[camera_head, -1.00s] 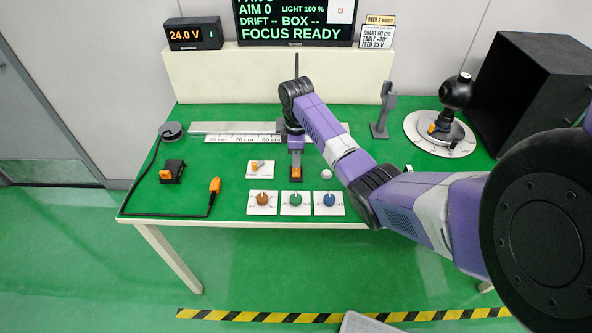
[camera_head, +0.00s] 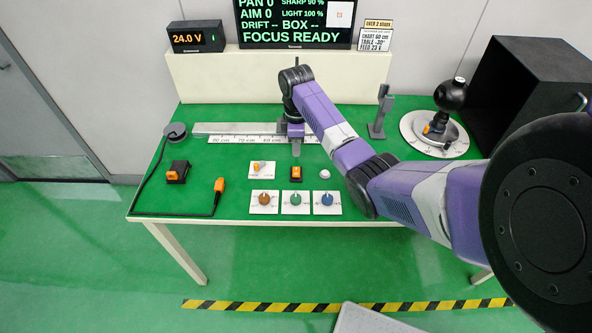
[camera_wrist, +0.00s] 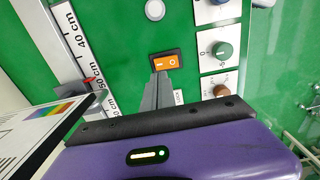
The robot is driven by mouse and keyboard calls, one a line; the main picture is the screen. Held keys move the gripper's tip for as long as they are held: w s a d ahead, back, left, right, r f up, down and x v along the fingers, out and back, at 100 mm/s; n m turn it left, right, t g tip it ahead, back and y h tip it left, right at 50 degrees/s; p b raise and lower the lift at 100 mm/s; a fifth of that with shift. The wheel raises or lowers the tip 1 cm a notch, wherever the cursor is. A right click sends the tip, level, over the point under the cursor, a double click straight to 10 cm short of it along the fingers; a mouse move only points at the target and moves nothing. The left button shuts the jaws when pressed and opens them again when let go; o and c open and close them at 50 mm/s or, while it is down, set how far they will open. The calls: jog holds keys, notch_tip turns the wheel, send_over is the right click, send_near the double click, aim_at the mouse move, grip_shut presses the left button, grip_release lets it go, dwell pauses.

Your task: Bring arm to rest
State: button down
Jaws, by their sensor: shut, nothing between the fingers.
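My gripper (camera_head: 296,149) points down above the green table (camera_head: 235,178), behind the orange rocker switch (camera_head: 296,172). In the wrist view, my gripper (camera_wrist: 162,80) is shut and empty, its fingertips just short of the orange switch (camera_wrist: 165,62) in the picture. I cannot tell the exact height of the fingertips above the table. My purple arm reaches in from the right, bent over the table.
Three knobs, brown (camera_head: 264,198), green (camera_head: 295,198) and blue (camera_head: 327,198), stand in front of the switch. A scale rail (camera_head: 225,129) lies behind. A grey stand (camera_head: 379,115), a round turntable (camera_head: 410,128) and a black box (camera_head: 525,85) are at right. The screen (camera_head: 295,35) reads FOCUS READY.

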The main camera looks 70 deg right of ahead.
dwell(0.4)
jog(key=w+d+r+m+t+h, duration=0.2)
jog(key=w+t, duration=0.1)
jog(key=w, duration=0.3)
jog(key=w+d+r+m+t+h, duration=0.1)
jog(key=w+r+m+t+h, duration=0.15)
jog(key=w, duration=0.25)
jog(key=a+r+m+t+h+b, duration=0.1)
jog(key=a+r+m+t+h, duration=0.2)
jog(key=a+t, duration=1.1)
jog(key=s+a+r+m+g+y+b, duration=0.1)
jog(key=s+a+r, duration=0.2)
jog(key=s+a, duration=0.85)
jog(key=s+a+r+g+y+b, duration=0.1)
jog(key=s+a+r+g, duration=0.15)
jog(key=s+a, duration=0.9)
jog(key=s+a+n+g+y+b, duration=0.1)
jog(key=s+a+n+y, duration=0.3)
jog(key=s+a, duration=0.4)
jog(key=s+y, duration=0.1)
jog(key=s, duration=0.1)
jog(key=shift+s+a+f, duration=0.3)
jog(key=shift+s+f, duration=0.05)
jog(key=shift+f, duration=0.05)
